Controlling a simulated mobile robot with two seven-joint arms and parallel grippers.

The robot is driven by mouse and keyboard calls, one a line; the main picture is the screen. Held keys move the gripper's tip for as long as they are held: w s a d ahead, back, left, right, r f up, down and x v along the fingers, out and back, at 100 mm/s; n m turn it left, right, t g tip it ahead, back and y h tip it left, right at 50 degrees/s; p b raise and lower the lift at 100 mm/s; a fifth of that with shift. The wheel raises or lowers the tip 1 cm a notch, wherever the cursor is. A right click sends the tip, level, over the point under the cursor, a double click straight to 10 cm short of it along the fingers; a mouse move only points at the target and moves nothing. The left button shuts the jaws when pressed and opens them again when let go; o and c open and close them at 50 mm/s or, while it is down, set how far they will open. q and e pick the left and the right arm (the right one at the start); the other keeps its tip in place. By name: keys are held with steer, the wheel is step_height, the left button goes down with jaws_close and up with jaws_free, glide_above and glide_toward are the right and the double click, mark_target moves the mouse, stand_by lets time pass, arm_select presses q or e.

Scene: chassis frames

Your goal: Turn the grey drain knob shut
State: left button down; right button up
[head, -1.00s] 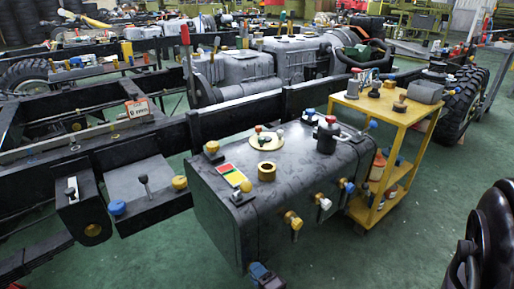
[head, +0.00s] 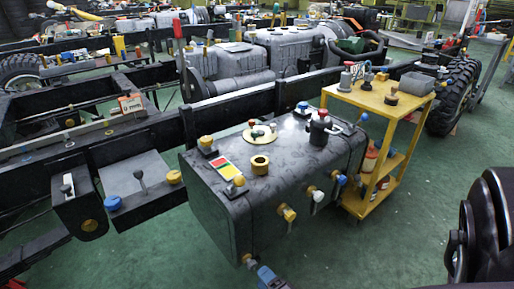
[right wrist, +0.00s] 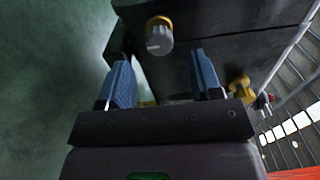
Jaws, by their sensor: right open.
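The grey drain knob (right wrist: 160,38) has a yellow collar and sits low on the dark tank. In the right wrist view it is ahead of and between my right gripper's two blue fingers (right wrist: 161,62), which are apart and do not appear to touch it. In the head view my right gripper (head: 267,275) is at the bottom edge, just right of a small yellowish fitting (head: 249,261) at the tank's lower edge, probably the same knob. The black tank (head: 215,215) carries several other knobs on its top and side. My left gripper is not in view.
A yellow-collared knob (right wrist: 240,86) stands right of the fingers in the wrist view. Yellow, white and blue valves (head: 288,213) project from the tank's side above my gripper. A yellow cart (head: 352,97) stands right of the tank. The green floor (head: 390,245) in front is clear.

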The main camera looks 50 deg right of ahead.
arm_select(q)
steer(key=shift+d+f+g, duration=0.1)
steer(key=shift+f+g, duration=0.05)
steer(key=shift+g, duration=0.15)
arm_select(e)
steer(key=shift+v, duration=2.15)
